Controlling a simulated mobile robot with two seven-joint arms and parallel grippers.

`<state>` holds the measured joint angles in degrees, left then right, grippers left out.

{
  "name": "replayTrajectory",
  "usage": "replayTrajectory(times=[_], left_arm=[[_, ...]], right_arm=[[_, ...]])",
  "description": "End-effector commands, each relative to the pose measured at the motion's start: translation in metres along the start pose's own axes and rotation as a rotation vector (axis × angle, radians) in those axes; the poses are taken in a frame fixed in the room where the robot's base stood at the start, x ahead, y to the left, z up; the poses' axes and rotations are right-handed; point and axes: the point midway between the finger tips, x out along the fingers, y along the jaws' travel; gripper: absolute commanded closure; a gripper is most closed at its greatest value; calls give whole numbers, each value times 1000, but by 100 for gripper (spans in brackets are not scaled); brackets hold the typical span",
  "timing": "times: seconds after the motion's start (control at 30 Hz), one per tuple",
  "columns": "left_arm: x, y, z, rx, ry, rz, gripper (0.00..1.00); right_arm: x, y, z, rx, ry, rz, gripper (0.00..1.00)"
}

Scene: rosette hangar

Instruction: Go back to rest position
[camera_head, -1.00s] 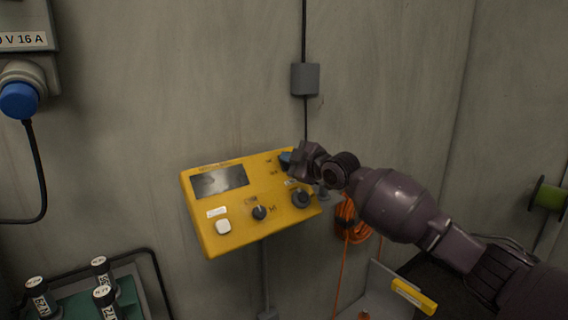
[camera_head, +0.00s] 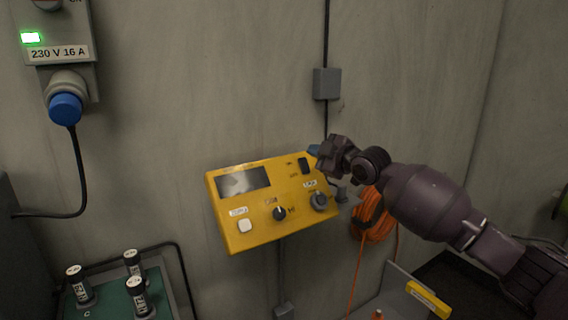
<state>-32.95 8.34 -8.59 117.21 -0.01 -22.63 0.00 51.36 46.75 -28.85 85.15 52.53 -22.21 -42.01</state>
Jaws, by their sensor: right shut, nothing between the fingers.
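A yellow control box (camera_head: 262,222) is mounted on the wall, with a dark screen (camera_head: 243,181), a white button (camera_head: 245,226), two black knobs and a dark switch (camera_head: 304,165) at its upper right. My right gripper (camera_head: 328,158) is shut and empty. It is at the upper right corner of the box, in front of a small blue part (camera_head: 313,150). I cannot tell whether it touches the box. My right arm comes in from the lower right. My left gripper is not in view.
A blue plug (camera_head: 65,107) sits in a grey 230 V socket box with a green light at upper left. Black labelled cylinders (camera_head: 137,296) stand on a green tray at lower left. An orange cable coil (camera_head: 372,220) hangs behind my right arm. A grey bin (camera_head: 405,296) is at lower right.

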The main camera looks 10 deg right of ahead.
Motion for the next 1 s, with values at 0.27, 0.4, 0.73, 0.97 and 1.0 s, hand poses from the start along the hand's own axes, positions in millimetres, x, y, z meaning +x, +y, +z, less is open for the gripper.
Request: replayTrajectory(times=[0.27, 0.4, 0.73, 0.97, 1.0], left_arm=[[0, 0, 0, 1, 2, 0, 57], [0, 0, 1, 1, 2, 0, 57], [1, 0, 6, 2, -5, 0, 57], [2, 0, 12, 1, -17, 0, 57], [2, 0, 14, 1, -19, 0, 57]], right_arm=[[-3, 8, -22, 85, 24, 47, 100], [-6, -5, -41, 125, 64, 74, 100], [-30, -87, -19, 278, 63, 88, 100], [-67, -164, 17, 422, 9, 105, 100], [-76, -177, 24, 446, -5, 110, 100]])
